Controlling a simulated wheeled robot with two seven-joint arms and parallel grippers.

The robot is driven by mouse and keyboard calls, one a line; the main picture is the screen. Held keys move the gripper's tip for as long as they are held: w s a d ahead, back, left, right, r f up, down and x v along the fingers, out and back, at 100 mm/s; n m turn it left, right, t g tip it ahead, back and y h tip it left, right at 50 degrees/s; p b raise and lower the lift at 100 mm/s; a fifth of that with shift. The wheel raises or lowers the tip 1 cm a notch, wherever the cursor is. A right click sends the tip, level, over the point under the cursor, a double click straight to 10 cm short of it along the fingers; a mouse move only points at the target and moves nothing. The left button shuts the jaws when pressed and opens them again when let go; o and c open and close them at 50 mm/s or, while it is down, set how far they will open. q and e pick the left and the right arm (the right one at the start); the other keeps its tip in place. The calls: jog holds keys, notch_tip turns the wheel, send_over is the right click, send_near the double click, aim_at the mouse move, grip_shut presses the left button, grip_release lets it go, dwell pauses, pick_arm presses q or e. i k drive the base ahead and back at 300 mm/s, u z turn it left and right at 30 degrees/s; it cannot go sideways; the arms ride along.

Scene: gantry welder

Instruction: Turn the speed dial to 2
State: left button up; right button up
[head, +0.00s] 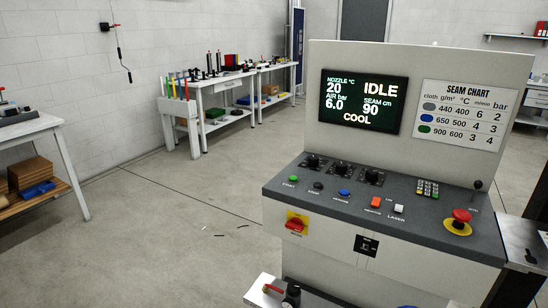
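A grey control console (452,216) stands at the right of the head view. Three black dials sit in a row along its upper left panel: a left dial (313,160), a middle dial (341,168) and a right dial (371,177). Their labels and pointer positions are too small to read, so I cannot tell which is the speed dial. The screen (363,100) above shows IDLE, nozzle 20 °C, air 6.0 bar, seam 90 cm and COOL. A seam chart (461,115) is beside it, with a m/min column reading 6, 4, 3. Neither gripper is in view.
Below the dials are green (293,178), black (318,185) and blue (344,192) buttons. A red emergency stop (461,216) is at the right, and a red-yellow switch (296,223) is on the front. A red-handled part (272,289) sits low in front. Open floor (180,230) lies left.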

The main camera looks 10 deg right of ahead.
aim_at(341, 167)
jog(key=u, duration=1.25)
jog(key=i, duration=1.35)
jog(key=z, duration=2.4)
